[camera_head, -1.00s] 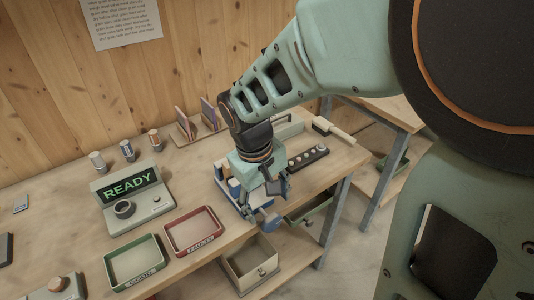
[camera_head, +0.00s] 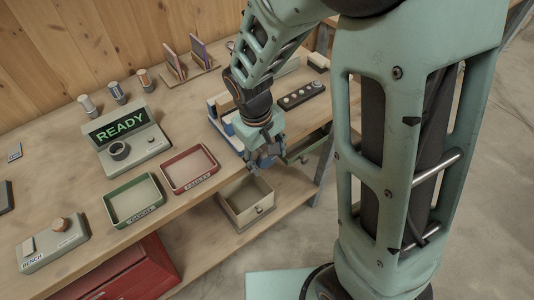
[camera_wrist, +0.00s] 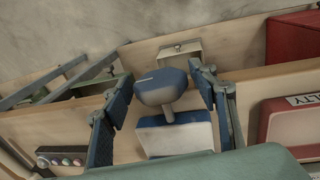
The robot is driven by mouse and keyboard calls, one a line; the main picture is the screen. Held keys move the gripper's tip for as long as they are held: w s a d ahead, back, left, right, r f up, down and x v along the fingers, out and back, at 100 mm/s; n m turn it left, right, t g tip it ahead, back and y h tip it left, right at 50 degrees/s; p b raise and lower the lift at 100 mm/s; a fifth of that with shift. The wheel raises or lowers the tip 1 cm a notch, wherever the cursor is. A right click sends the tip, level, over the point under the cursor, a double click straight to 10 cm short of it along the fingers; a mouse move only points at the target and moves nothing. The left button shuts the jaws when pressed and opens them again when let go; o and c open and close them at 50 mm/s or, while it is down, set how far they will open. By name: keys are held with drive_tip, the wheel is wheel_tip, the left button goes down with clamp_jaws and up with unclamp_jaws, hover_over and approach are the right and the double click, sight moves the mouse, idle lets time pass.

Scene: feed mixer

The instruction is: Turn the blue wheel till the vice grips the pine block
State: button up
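The blue wheel (camera_wrist: 160,87) shows in the wrist view on a short grey shaft, at the front of the vice (camera_wrist: 175,135), which has blue and pale faces. My gripper (camera_wrist: 162,76) has its two dark blue fingers on either side of the wheel, with narrow gaps visible, so it looks open around it. In the head view my gripper (camera_head: 263,160) hangs at the table's front edge, in front of the vice (camera_head: 227,128), and hides the wheel. I cannot make out the pine block clearly; the arm covers part of the vice.
A red tray (camera_head: 189,168) and a green tray (camera_head: 134,201) lie left of the vice. A console reading READY (camera_head: 128,133) stands behind them. A button strip (camera_head: 301,95) lies right of the vice. An open drawer-like box (camera_head: 246,201) sits below the table edge.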

drive_tip(key=c, duration=0.8)
drive_tip(key=shift+c, duration=0.2)
drive_tip(key=shift+r+p, duration=0.1)
drive_tip(key=shift+p, duration=0.2)
drive_tip(key=shift+d+g+y+p, duration=0.15)
drive_tip(key=shift+g+y+p, duration=0.45)
drive_tip(key=shift+y, duration=0.2)
drive_tip(key=shift+w+g+y+p, duration=0.15)
drive_tip(key=shift+g+y+p, duration=0.15)
drive_tip(key=shift+g+y, duration=0.6)
drive_tip(key=g+y, duration=0.1)
drive_tip(key=g+y+b, duration=0.1)
drive_tip(key=y, duration=0.3)
drive_tip(key=shift+w+d+f+g, duration=0.1)
drive_tip(key=shift+f+g, duration=0.2)
drive_tip(key=shift+g, duration=0.1)
drive_tip(key=g+y+b, duration=0.1)
drive_tip(key=y+b, duration=0.1)
drive_tip(key=shift+f+g+y, duration=0.1)
drive_tip(key=shift+g+y, duration=0.3)
drive_tip(key=shift+g+y+b, duration=0.45)
drive_tip(key=shift+g+y, duration=0.05)
drive_tip(key=shift+y, duration=0.2)
